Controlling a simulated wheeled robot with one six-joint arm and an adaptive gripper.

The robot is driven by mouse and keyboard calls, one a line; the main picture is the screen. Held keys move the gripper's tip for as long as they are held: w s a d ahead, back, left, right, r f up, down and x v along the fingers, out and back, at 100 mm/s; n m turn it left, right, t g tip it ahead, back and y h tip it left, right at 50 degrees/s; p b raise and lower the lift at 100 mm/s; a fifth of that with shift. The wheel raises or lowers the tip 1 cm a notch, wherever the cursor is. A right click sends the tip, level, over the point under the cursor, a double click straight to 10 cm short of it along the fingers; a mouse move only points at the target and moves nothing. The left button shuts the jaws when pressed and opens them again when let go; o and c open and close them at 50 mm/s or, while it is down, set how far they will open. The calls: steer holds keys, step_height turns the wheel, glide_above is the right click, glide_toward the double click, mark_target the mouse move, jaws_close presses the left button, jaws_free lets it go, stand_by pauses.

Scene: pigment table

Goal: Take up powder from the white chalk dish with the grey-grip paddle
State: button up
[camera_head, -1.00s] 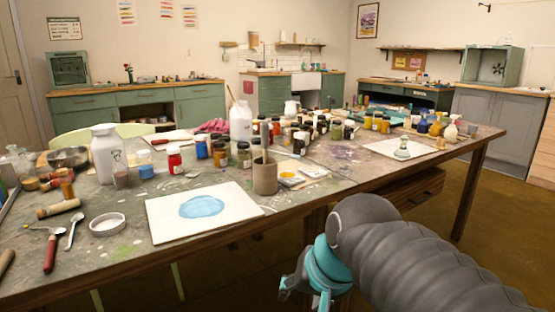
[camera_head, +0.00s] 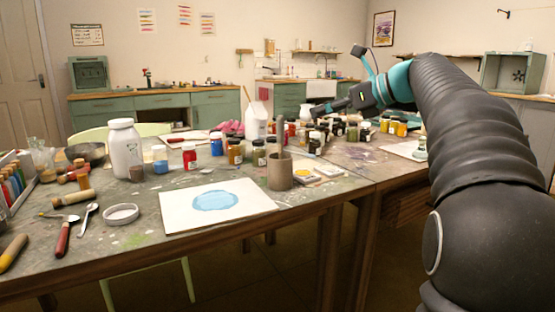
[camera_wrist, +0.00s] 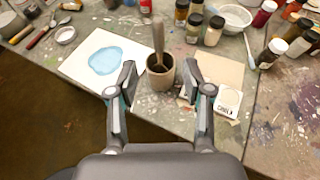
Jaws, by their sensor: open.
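A brown-grey cup (camera_head: 279,172) stands near the front edge of the table, and it also shows in the wrist view (camera_wrist: 160,78). A greyish handle (camera_wrist: 158,38) stands up out of it, probably the paddle's; the lower end is hidden in the cup. A small white dish with a dark label, seemingly the chalk dish (camera_wrist: 229,100), lies right of the cup; in the head view it is small and pale (camera_head: 328,171). My gripper (camera_wrist: 160,73) is open and empty. Its fingers appear either side of the cup in the wrist view, but the head view shows it raised above the table (camera_head: 314,111).
A paper with a blue patch (camera_head: 175,217) lies left of the cup. Several jars (camera_head: 258,153) stand close behind it. A dish of yellow powder (camera_head: 302,175) sits beside the chalk dish. A red-handled tool (camera_head: 62,240) and spoon (camera_head: 86,220) lie far left.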

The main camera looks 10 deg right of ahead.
mark_target(281, 142)
steer(key=b+x, duration=0.2)
steer(key=x, duration=1.1)
steer(key=shift+a+f, duration=0.1)
steer(key=shift+a, duration=0.1)
jaws_close()
